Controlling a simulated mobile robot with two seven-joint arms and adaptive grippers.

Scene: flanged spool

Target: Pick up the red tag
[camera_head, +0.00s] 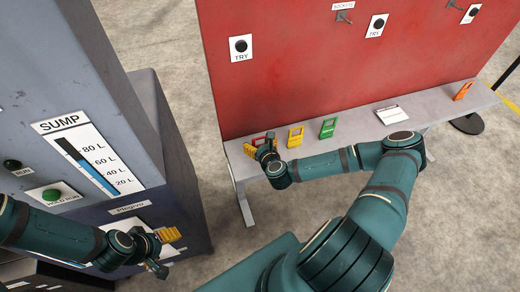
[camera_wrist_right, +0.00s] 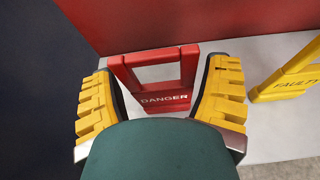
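The red tag (camera_wrist_right: 165,103), marked DANGER, stands on the grey shelf in front of the red panel. It also shows in the head view (camera_head: 258,141), partly hidden by my right gripper. My right gripper (camera_wrist_right: 165,72) is open, with one yellow ridged finger on each side of the tag in the wrist view. The tag looks a little beyond the fingers; I cannot tell whether they touch it. My left gripper (camera_head: 167,248) is at lower left, in front of the dark cabinet, away from the tag; its finger opening is unclear.
A yellow tag (camera_wrist_right: 288,78) marked FAULTY stands right of the red one. Farther right are a green tag (camera_head: 328,128), a white card (camera_head: 391,114) and an orange tag (camera_head: 463,90). The red panel (camera_head: 320,70) rises behind the shelf (camera_head: 433,108). The SUMP cabinet (camera_head: 120,90) stands left.

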